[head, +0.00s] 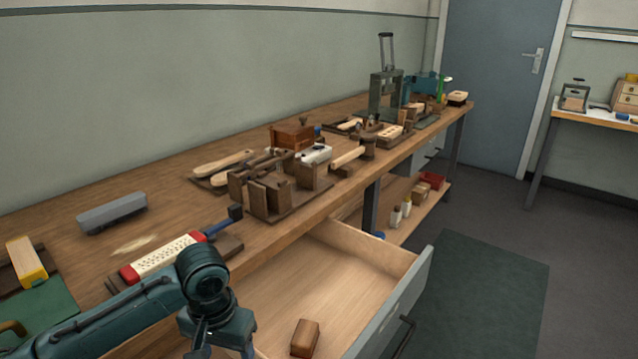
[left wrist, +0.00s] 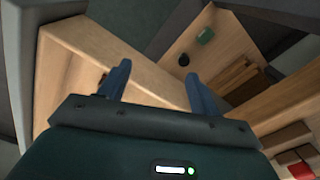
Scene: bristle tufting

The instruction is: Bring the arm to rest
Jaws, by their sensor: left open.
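My left arm (head: 130,315) reaches in from the lower left of the head view, over the front edge of the workbench. Its wrist hangs down beside the open drawer, and the fingertips are cut off or hidden there. In the left wrist view my left gripper (left wrist: 160,85) is open, with its two blue fingers apart and nothing between them. The open drawer (head: 375,241) has a brown wooden block (head: 305,338) lying in it. In the left wrist view, a pale wooden board edge (left wrist: 120,63) passes behind the fingers. My right gripper does not show.
The workbench (head: 165,172) carries a wooden fixture (head: 270,192), a red-and-white perforated piece (head: 160,256), a grey block (head: 112,213) and a press (head: 386,95). A lower shelf (head: 402,228) holds bottles and a red bin. A dark mat (head: 490,290) lies on clear floor at right.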

